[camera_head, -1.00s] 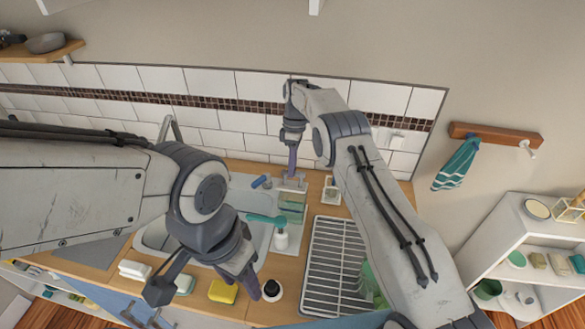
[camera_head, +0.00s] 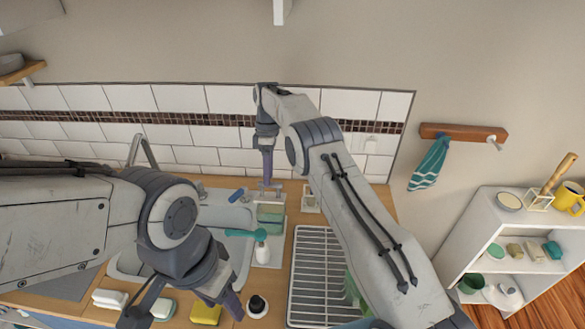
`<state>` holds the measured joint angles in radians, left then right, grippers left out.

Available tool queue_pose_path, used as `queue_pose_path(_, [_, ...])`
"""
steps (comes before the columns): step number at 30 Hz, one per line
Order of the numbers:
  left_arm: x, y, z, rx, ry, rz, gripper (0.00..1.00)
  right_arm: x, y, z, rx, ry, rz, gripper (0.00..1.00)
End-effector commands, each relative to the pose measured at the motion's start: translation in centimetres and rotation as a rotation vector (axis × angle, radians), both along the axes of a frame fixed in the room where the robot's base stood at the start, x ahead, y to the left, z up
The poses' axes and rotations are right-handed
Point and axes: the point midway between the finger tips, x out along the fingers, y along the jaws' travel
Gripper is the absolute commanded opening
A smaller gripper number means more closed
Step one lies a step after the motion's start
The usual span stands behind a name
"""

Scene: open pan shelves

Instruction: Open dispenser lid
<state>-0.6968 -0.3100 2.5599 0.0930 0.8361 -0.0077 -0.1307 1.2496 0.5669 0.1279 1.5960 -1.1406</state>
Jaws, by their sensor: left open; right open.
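A green translucent box (camera_head: 270,217) stands on the counter at the back right corner of the sink. It may be the dispenser, but I cannot make out a lid clearly. My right gripper (camera_head: 267,181) is open and points down just behind this box, close to the tiled wall. The picture does not show whether it touches anything. My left gripper (camera_head: 233,306) is open and empty over the front of the counter, between the yellow sponge and a dark-topped round item.
The sink (camera_head: 228,216) lies partly under my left arm, with a teal brush across its right side. A drying rack (camera_head: 323,275) is to the right. A yellow sponge (camera_head: 206,314) lies in front. A white shelf (camera_head: 492,222) stands at far right.

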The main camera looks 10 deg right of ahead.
Motion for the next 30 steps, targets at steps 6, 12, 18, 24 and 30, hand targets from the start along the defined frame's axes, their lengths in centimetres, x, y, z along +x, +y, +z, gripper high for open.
queue_pose_path(6, [0.0,0.0,-2.7,0.0,0.0,0.0,0.5,-0.4,-0.8,2.3,0.001,-0.002,-0.003,0.55])
queue_pose_path(12, [0.0,0.0,-4.9,0.0,0.0,0.004,0.5,-1.9,-2.6,3.6,0.0,-0.002,-0.003,0.55])
queue_pose_path(18, [0.0,0.0,-7.1,0.0,0.001,0.008,0.5,-4.1,-5.5,5.7,0.001,-0.003,-0.004,0.55])
queue_pose_path(24, [0.0,0.0,-8.4,0.0,0.001,0.011,0.5,-6.0,-8.0,7.8,0.0,-0.001,-0.003,0.55])
queue_pose_path(30, [0.0,0.0,-8.8,0.0,0.001,0.011,0.5,-6.9,-9.2,8.9,0.001,0.0,-0.001,0.55])
